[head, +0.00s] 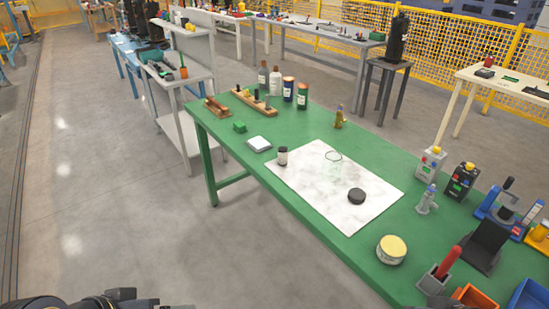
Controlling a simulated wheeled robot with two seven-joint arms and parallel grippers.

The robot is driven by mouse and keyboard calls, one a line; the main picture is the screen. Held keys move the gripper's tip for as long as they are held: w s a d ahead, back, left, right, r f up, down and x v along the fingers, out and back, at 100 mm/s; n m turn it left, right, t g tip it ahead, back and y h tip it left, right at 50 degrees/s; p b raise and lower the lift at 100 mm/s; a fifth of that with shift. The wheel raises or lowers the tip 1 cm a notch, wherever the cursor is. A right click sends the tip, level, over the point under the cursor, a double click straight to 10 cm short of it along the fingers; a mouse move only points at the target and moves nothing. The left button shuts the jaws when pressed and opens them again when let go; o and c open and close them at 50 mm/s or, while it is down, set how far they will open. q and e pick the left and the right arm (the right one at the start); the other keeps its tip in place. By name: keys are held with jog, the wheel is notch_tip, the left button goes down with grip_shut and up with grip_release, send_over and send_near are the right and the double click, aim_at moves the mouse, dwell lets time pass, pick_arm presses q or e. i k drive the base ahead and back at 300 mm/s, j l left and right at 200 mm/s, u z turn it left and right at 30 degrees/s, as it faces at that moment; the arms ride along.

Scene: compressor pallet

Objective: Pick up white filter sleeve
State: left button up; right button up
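A small white cylinder with a dark top (282,156) stands upright at the left edge of the white marbled sheet (312,191). It looks like the white filter sleeve, but it is too small to be sure. A clear, see-through vessel with a dark rim (333,157) stands near the sheet's back edge. My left gripper (133,298) shows only in part at the bottom left, over the floor and well away from the table. Its fingers are cut off, so I cannot tell if it is open. My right gripper is out of view.
The green table (225,127) also holds a black disc (356,196), a yellow-lidded tub (391,249), a white square block (259,144) and several bottles at the back. Devices and bins crowd its right end. The floor left of the table is clear.

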aim_at(283, 151)
jog(key=i+j+z, duration=0.1)
jog(key=i+j, duration=0.25)
jog(key=i+j+z, duration=0.1)
jog(key=i+j, duration=0.2)
jog(key=i+j+z, duration=0.15)
jog(key=i+j, duration=0.15)
jog(key=i+j+z, duration=0.1)
jog(key=i+j, duration=0.15)
jog(key=j, duration=0.3)
jog(key=i+j+z, duration=0.1)
jog(key=i+j, duration=0.2)
jog(key=i+j+z, duration=0.1)
jog(key=i+j, duration=0.15)
jog(key=j, duration=0.35)
